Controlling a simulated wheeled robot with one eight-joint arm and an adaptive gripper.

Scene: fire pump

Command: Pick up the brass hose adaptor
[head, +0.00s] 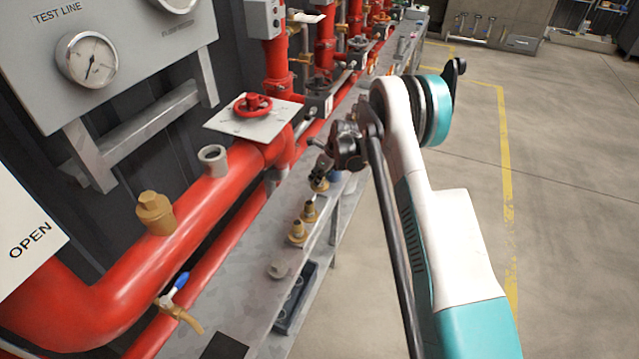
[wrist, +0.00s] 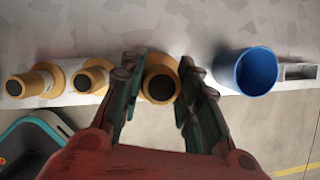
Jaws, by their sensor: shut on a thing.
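Several brass hose adaptors stand in a row along the edge of the grey shelf. In the wrist view one brass hose adaptor (wrist: 161,84) sits between the fingers of my gripper (wrist: 158,95), which is shut on it. Two similar brass pieces stand to its left, one nearer (wrist: 93,77) and one farther (wrist: 28,83). In the head view those two (head: 309,211) (head: 297,232) stand in front of my gripper (head: 320,174). The held piece is mostly hidden there by the gripper. I cannot tell whether it still touches the shelf.
A blue cup (wrist: 246,71) stands right of the held piece in the wrist view, with a small grey metal piece (wrist: 298,72) beyond it. A red pipe (head: 190,210) runs along the shelf (head: 235,300) on the left. Open floor (head: 560,200) lies to the right.

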